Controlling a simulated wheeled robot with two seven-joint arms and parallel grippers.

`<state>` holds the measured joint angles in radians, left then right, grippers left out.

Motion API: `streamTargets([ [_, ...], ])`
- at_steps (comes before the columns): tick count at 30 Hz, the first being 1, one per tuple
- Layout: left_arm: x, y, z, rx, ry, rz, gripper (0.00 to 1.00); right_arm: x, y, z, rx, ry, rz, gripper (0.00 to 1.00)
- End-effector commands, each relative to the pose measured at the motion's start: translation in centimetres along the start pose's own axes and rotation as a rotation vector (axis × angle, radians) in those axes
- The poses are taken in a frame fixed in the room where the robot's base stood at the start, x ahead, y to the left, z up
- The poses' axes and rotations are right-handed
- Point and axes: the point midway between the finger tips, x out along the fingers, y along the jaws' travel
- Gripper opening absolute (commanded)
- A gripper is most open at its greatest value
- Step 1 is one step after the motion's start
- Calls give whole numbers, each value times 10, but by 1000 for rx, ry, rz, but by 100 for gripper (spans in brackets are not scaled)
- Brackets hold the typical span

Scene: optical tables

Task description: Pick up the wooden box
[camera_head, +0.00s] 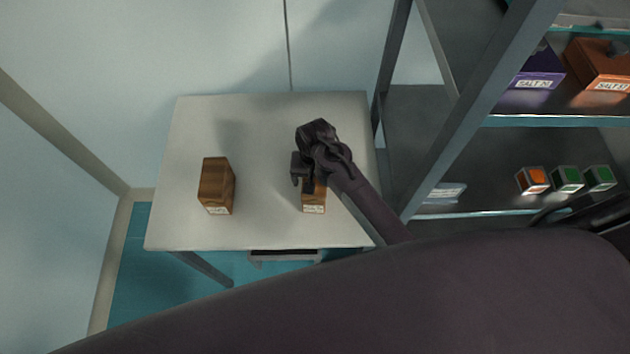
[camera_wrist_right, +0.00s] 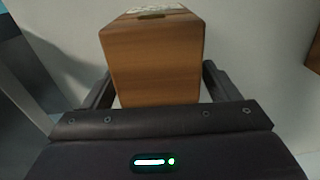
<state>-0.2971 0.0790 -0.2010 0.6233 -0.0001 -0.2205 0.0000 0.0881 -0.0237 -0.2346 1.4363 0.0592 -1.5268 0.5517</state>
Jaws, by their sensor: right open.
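Two wooden boxes stand on a light table (camera_head: 265,225). The left wooden box (camera_head: 216,187) stands clear of my arm. The right wooden box (camera_head: 314,203) is partly hidden under my right gripper (camera_head: 303,172); only its labelled end shows in the head view. In the right wrist view this box (camera_wrist_right: 155,55) sits between the two open fingers of my right gripper (camera_wrist_right: 158,85). A small gap shows at each side of the box. My left gripper is not in view.
A metal shelf unit (camera_head: 497,80) stands to the right of the table, holding a purple box (camera_head: 540,72), an orange box (camera_head: 600,65) and small green and orange boxes (camera_head: 567,179). Walls close in the back and left. The tabletop between the wooden boxes is clear.

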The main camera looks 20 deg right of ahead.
Motion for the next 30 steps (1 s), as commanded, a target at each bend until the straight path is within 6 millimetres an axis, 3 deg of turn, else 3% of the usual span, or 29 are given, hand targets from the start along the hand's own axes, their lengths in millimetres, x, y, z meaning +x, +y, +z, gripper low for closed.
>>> streamTargets([
  [4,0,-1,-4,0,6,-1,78,0,0,0,0,0,0,80],
  [18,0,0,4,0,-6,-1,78,0,0,0,0,0,0,19],
  [26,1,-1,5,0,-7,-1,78,-3,-1,-1,0,2,-1,18],
  [30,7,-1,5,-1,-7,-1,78,-17,-1,-1,0,4,-3,18],
])
